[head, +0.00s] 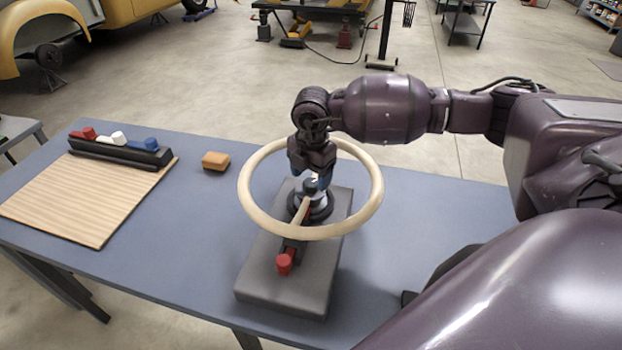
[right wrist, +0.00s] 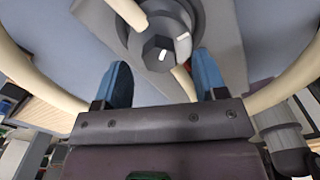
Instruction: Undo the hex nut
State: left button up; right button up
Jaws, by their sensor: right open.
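The dark hex nut (head: 311,184) sits at the hub of a cream steering wheel (head: 252,215), which is mounted on a dark grey block (head: 285,287). In the right wrist view the nut (right wrist: 155,57) shows its hexagonal end face, with a small white mark. My right gripper (head: 318,178) points down over the hub, inside the wheel's rim. Its blue fingers are open in the right wrist view (right wrist: 162,66), one to each side of the nut's line, with nothing between their pads that I can make out. My left gripper is not in view.
A red knob (head: 284,263) stands at the block's near end. An orange-brown block (head: 216,160) lies left of the wheel. A wooden board (head: 80,200) and a black rack (head: 120,151) with red, white and blue pieces are at the table's left. The blue-grey table (head: 180,240) is clear between.

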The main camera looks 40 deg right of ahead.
jog(key=shift+f, duration=0.95)
jog(key=c, duration=0.9)
